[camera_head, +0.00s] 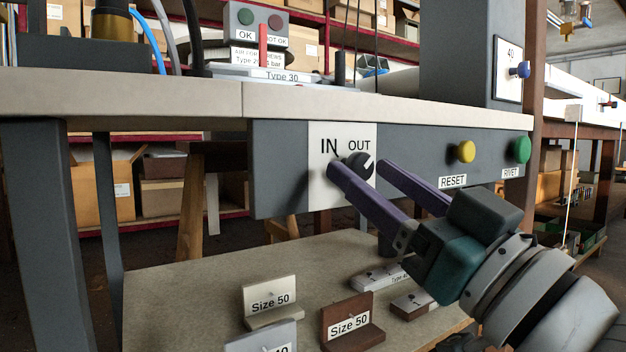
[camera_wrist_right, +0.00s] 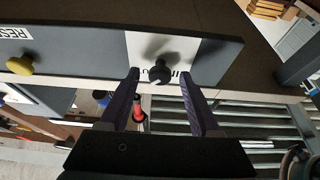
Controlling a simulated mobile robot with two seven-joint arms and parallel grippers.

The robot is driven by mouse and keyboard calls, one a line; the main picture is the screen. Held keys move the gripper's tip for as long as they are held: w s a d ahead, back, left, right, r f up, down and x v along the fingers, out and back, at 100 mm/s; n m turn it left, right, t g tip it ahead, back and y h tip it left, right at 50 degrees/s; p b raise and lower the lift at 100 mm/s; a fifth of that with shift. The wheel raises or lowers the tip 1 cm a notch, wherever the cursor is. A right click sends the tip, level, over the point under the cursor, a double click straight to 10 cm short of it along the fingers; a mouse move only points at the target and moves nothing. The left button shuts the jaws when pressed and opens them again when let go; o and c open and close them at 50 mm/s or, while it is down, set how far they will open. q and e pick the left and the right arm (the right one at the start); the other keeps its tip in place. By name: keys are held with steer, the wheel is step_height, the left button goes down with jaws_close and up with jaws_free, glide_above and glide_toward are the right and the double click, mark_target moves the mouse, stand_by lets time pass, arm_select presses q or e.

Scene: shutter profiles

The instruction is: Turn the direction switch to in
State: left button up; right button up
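The direction switch is a round black knob (camera_head: 360,165) on a white plate (camera_head: 319,190) marked IN at left and OUT at right. Its white mark points up and to the right, on the OUT side. My right gripper (camera_head: 361,167) is open, its two purple fingers reaching up to the plate. In the right wrist view the knob (camera_wrist_right: 158,72) sits between the fingertips (camera_wrist_right: 159,74), with a gap on each side. I cannot tell how far the tips reach along the knob. My left gripper is not in view.
A yellow RESET button (camera_head: 465,151) and a green RIVET button (camera_head: 521,150) sit right of the switch on the same grey panel (camera_head: 280,165). The worktop (camera_head: 400,107) overhangs above.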

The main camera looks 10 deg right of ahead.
jaws_close()
stand_by(0.3)
steer(key=n+y+p, duration=0.1)
steer(key=n, duration=0.1)
steer(key=n+g+y+p, duration=0.1)
steer(key=n+p, duration=0.1)
steer(key=n, duration=0.1)
steer(key=shift+d+r, duration=0.2)
steer(key=n+g+y+p, duration=0.1)
steer(key=n, duration=0.1)
steer(key=n+g+y+p, duration=0.1)
steer(key=n, duration=0.2)
steer(key=n+g+p, duration=0.1)
steer(key=n+p, duration=0.1)
steer(key=shift+w+d+r+n+y, duration=0.15)
steer(key=shift+d+n+y, duration=0.05)
steer(key=shift+n+y, duration=0.2)
steer(key=n+g+p, duration=0.1)
steer(key=n, duration=0.1)
steer(key=n+g+p, duration=0.1)
steer(key=n+p, duration=0.3)
steer(key=n, duration=0.1)
steer(key=shift+d+r+g, duration=0.1)
steer(key=shift+r+g, duration=0.15)
steer(key=shift+g, duration=0.15)
steer(key=shift+n+g+p, duration=0.4)
steer(key=shift+n+p, duration=0.65)
steer(key=shift+n, duration=0.25)
steer(key=shift+f, duration=0.1)
